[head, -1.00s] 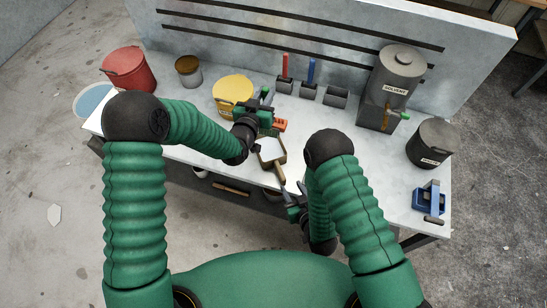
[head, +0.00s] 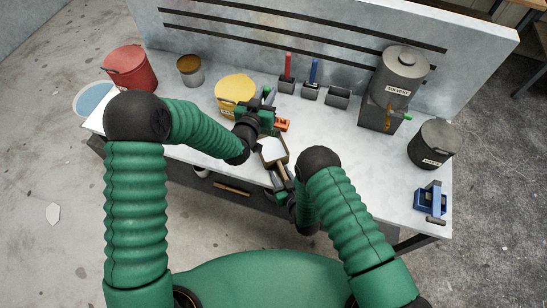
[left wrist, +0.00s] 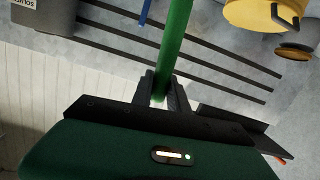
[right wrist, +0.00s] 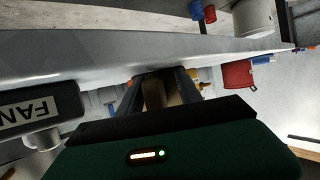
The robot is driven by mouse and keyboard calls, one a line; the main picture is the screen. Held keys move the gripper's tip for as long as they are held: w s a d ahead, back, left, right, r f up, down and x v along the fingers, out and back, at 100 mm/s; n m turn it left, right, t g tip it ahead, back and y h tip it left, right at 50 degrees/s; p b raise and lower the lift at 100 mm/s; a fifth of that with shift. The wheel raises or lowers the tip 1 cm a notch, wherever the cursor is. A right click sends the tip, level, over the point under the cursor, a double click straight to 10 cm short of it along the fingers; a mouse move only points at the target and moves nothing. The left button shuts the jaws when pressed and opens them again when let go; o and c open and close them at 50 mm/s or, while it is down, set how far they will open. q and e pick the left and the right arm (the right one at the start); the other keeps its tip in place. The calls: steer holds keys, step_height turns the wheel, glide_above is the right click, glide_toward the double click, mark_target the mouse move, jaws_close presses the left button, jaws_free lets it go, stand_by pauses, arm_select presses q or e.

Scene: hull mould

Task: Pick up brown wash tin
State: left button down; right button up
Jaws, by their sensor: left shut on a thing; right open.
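The brown wash tin (head: 190,70), a grey tin with a brown top, stands at the back left of the bench. It also shows at the right of the left wrist view (left wrist: 294,53). My left gripper (head: 266,108) is shut on a green stick-like tool (left wrist: 176,45), to the right of the tin and apart from it. My right gripper (head: 281,186) is open at the front edge of the bench, by the handle of a white-faced pan (head: 273,151). A brownish handle (right wrist: 154,96) shows between its fingers; contact is unclear.
A yellow tin (head: 236,90) stands between the brown wash tin and my left gripper. A red bucket (head: 130,68) is left of the tin. Small holders (head: 310,92), a solvent can (head: 403,75) and a dark bin (head: 432,144) stand farther right. The bench's right middle is clear.

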steer(key=shift+d, duration=0.5)
steer(key=c, duration=0.5)
jaws_close()
steer(key=shift+a, duration=0.3)
steer(key=shift+d, duration=0.2)
steer(key=shift+a, duration=0.1)
